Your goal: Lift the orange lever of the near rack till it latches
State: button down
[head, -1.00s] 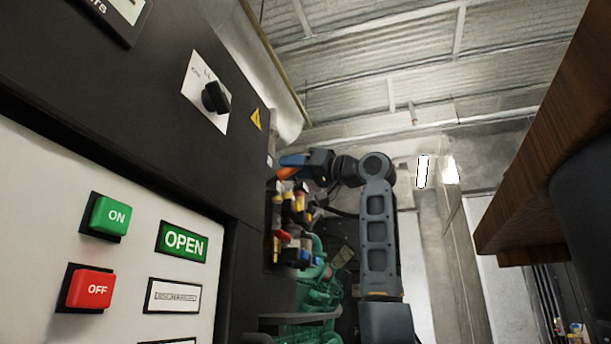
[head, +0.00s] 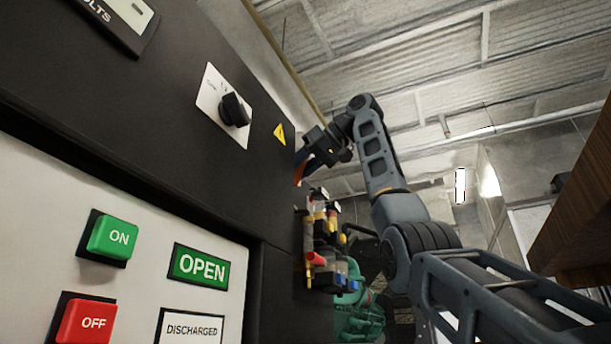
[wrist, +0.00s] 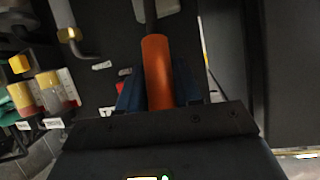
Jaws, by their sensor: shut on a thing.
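The orange lever (wrist: 157,72) stands between the two blue fingers of my gripper (wrist: 158,92) in the wrist view, with its dark shaft running on beyond the orange grip. My gripper is shut on the orange grip. In the head view my gripper (head: 304,158) is at the edge of the black cabinet, above the cluster of fittings, and only a small orange part of the lever (head: 299,174) shows. The lever's pivot and any latch are hidden.
The black cabinet (head: 150,110) fills the left, with a rotary switch (head: 234,109), a green ON button (head: 113,238) and a red OFF button (head: 87,321). Yellow, red and black fittings (head: 322,240) sit below my gripper. A wooden surface (head: 580,225) is at right.

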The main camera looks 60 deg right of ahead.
jog(key=shift+w+r, duration=0.1)
jog(key=shift+w, duration=0.15)
dwell(0.3)
jog(key=c, duration=0.8)
grip_release()
jog(key=shift+c, duration=0.2)
